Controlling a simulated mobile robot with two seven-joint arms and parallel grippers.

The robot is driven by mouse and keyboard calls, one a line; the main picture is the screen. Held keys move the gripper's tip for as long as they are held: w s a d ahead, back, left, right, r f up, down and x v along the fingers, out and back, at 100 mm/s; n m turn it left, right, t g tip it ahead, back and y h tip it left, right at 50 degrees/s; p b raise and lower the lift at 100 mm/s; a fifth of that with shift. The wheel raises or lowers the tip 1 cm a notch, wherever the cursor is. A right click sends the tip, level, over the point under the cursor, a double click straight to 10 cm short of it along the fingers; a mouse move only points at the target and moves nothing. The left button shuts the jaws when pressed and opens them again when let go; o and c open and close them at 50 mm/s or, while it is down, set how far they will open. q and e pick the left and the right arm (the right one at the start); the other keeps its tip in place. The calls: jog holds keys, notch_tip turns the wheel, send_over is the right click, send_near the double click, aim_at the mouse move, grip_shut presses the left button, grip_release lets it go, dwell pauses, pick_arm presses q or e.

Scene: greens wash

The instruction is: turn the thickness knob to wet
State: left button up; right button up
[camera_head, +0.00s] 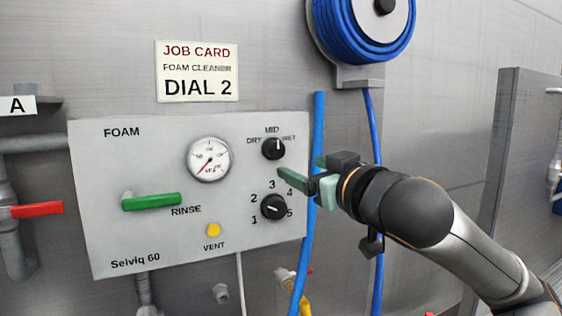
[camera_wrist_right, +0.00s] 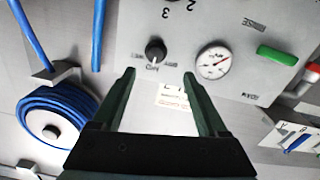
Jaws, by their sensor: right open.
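The thickness knob (camera_head: 273,149) is the upper black knob on the grey foam panel (camera_head: 100,165), with DRY, MID and WET labels above it. Its white mark points about upward, near MID. The right wrist view shows the panel upside down, with the knob (camera_wrist_right: 155,50) just beyond and between the fingertips. My right gripper (camera_head: 305,172) is open and empty, to the right of and slightly below the knob in the head view; it also shows in the wrist view (camera_wrist_right: 158,75). The fingers look apart from the knob. My left gripper is not in view.
A numbered dial (camera_head: 274,207) sits below the knob. A gauge (camera_head: 209,159), a green rinse handle (camera_head: 152,201) and a yellow vent button (camera_head: 213,230) are to the left. A blue hose (camera_head: 312,215) runs beside the panel's right edge. A job card (camera_head: 197,71) reads DIAL 2.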

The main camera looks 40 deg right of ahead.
aim_at(278, 151)
jog(key=shift+h, duration=0.3)
jog(key=p+x, duration=0.2)
jog(key=x, duration=0.1)
jog(key=p+x, duration=0.2)
jog(key=x, duration=0.2)
jog(key=r+p+x, duration=0.1)
jog(key=p+x, duration=0.1)
jog(key=x, duration=0.1)
jog(key=shift+w+d, duration=0.3)
jog(key=shift+d, duration=0.05)
jog(key=shift+w+d+f+p, duration=0.1)
jog(key=shift+w+f+p, duration=0.05)
jog(key=shift+w+p, duration=0.3)
jog(key=shift+c, duration=0.3)
grip_shut()
